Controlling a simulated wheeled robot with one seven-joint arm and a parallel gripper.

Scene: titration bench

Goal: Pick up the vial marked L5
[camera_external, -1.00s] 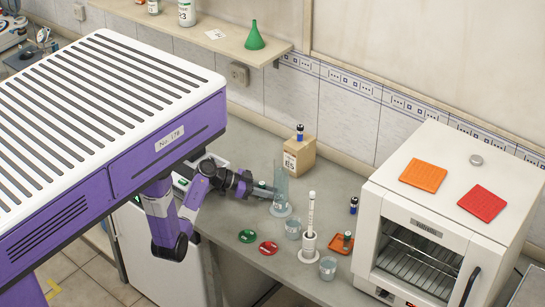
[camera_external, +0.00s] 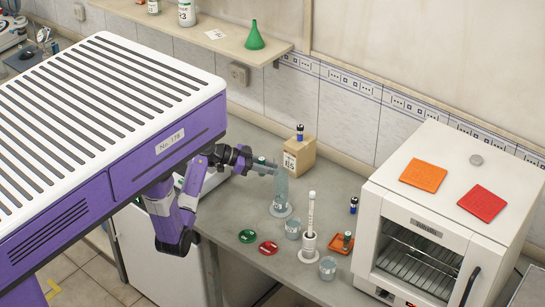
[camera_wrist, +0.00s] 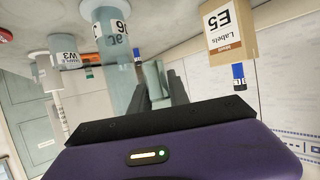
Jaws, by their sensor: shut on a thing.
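My gripper (camera_external: 268,167) is shut on a small vial with a grey-green cap (camera_external: 262,160). It holds the vial above the bench, beside the tall clear cylinder (camera_external: 281,190). In the wrist view, my fingers (camera_wrist: 160,88) close around a greyish body (camera_wrist: 155,80). No L5 marking can be read on the held vial. A blue-capped vial (camera_external: 300,132) stands on the cardboard box marked E5 (camera_external: 300,157). Another blue-capped vial (camera_external: 354,205) stands by the oven. A vial with a grey-green cap (camera_external: 347,238) stands on the orange tray (camera_external: 336,246).
The white oven (camera_external: 430,220) stands at the right. Two beakers (camera_external: 293,229) and a white stand with an upright rod (camera_external: 309,243) are near the bench front. A shelf (camera_external: 220,40) hangs above.

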